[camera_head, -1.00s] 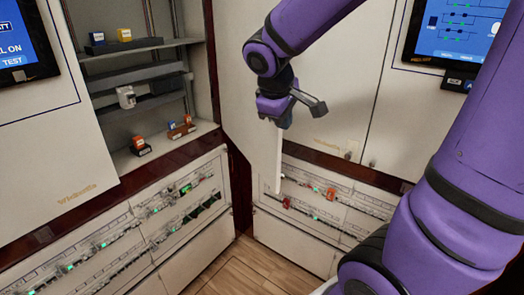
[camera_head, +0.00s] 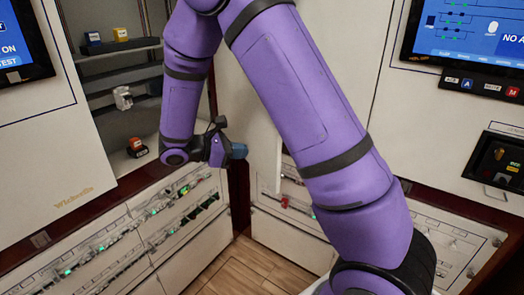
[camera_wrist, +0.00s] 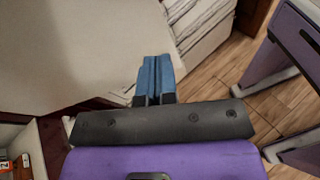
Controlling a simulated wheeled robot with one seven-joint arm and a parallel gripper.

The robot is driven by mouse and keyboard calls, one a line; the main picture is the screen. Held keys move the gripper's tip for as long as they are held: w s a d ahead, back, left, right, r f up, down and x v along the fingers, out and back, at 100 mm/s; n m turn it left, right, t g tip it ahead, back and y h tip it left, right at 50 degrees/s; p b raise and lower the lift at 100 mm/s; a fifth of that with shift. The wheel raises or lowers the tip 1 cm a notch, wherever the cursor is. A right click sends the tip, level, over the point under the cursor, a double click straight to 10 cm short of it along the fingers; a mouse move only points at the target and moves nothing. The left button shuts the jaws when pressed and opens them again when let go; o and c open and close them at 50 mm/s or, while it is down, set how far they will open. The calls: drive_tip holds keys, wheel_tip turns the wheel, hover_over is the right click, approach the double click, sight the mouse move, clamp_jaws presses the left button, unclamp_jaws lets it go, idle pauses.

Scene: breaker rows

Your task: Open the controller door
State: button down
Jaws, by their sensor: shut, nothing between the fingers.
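The controller door (camera_head: 248,105) is a pale panel in the middle of the head view. It stands ajar, swung out from the right-hand cabinet, and my arm hides part of it. My gripper (camera_head: 240,151) has blue fingertips and is shut and empty. In the head view it appears just left of the door's free edge, low beside the panel. The wrist view shows the blue fingers (camera_wrist: 156,78) together, with a large pale panel (camera_wrist: 70,50) filling the area ahead and left. I cannot tell whether the fingers touch it.
The left cabinet's open shelves (camera_head: 128,45) hold small coloured breakers. Breaker rows (camera_head: 150,225) with green lights run below. A screen (camera_head: 465,30) and a dark control panel (camera_head: 500,165) are at the right. Wooden floor (camera_head: 245,268) is clear between the cabinets.

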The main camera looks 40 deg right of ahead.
sight(276, 155)
drive_tip(key=w+a+f+n+t+h, duration=0.1)
drive_tip(key=w+a+f+n+h, duration=0.2)
drive_tip(key=a+f+h, duration=0.1)
drive_tip(key=d, duration=0.9)
drive_tip(key=s+d, duration=0.1)
drive_tip(key=d, duration=0.4)
drive_tip(key=shift+d+f, duration=0.1)
drive_tip(key=shift+s+d, duration=0.1)
drive_tip(key=shift+d, duration=0.2)
drive_tip(key=d, duration=1.4)
drive_tip(key=shift+s, duration=0.2)
drive_tip(key=s+a, duration=0.1)
drive_tip(key=a, duration=0.3)
drive_tip(key=s+a, duration=0.1)
drive_tip(key=a, duration=0.3)
drive_tip(key=s+a, duration=0.2)
drive_tip(key=a, duration=0.3)
drive_tip(key=shift+a, duration=0.1)
